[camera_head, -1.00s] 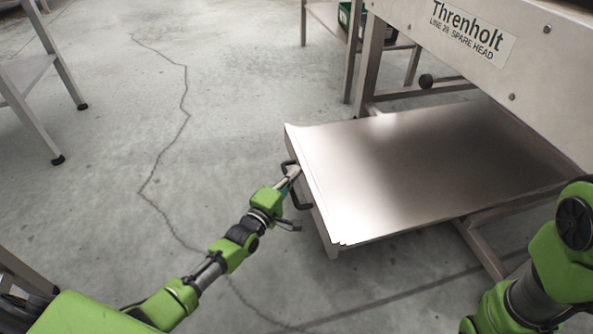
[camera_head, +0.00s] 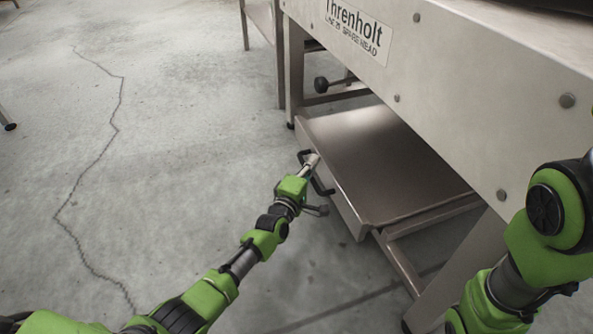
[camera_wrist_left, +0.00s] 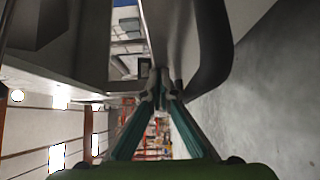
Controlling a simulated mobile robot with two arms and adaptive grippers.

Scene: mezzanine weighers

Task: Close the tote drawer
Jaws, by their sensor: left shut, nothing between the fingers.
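The tote drawer (camera_head: 372,150) is a flat metal drawer under the steel machine frame. It is partly open, with its front panel (camera_head: 330,178) standing out from the frame. A dark bar handle (camera_head: 322,184) is on that front. My left gripper (camera_head: 312,160) is shut and empty, its tips at the drawer front by the handle; I cannot tell whether they touch. In the left wrist view, the fingertips (camera_wrist_left: 160,92) meet close to a dark curved bar. My right arm shows at the right edge of the head view, but its gripper is out of view.
The machine frame (camera_head: 470,100) with the Threnholt label (camera_head: 357,30) overhangs the drawer. A dark round knob (camera_head: 321,84) sits behind it. Frame legs (camera_head: 293,70) stand at the back and front right. The concrete floor (camera_head: 180,130) to the left is clear.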

